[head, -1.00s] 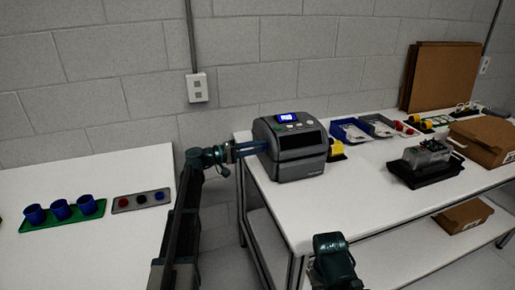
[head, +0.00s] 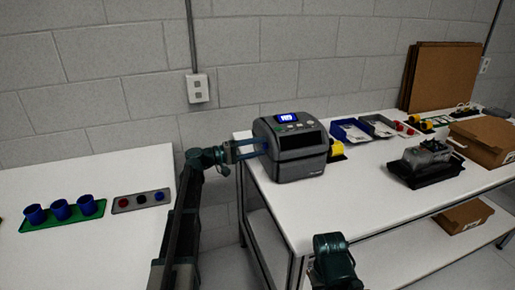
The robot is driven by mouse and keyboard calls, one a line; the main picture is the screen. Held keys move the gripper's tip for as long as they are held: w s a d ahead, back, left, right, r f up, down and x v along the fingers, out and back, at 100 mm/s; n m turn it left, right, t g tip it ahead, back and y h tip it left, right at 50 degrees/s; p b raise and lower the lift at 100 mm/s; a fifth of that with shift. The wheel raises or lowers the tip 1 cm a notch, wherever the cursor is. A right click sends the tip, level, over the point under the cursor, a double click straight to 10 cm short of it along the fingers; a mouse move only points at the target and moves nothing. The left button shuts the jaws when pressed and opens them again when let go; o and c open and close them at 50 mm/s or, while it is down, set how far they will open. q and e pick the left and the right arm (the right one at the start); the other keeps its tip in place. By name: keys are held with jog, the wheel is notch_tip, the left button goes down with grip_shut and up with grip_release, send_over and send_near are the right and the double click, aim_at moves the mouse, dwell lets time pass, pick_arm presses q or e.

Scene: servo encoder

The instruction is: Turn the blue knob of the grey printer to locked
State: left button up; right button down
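The grey printer (head: 293,146) stands at the left end of the white table, with a lit blue screen (head: 287,117) on its top. The screen's text is too small to read with certainty. My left gripper (head: 260,147) reaches in from the left, its fingers at the printer's left side. Its two bluish fingers look spread apart, one above the other. The blue knob cannot be made out; the fingers and the printer's side hide that spot. Whether the fingers touch a knob I cannot tell. My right arm shows at the bottom centre, but its fingertips are not visible.
Blue and grey bins (head: 351,131) and yellow parts stand right of the printer. A dark device on a black tray (head: 427,180) and a cardboard box (head: 484,140) lie further right. A side table (head: 88,240) at left holds blue cups (head: 61,209) and a button panel (head: 141,200).

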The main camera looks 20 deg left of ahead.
pick_arm(q)
jog(key=v, duration=1.3)
jog(key=shift+s+a+b, duration=0.25)
jog(key=shift+a+b, duration=0.05)
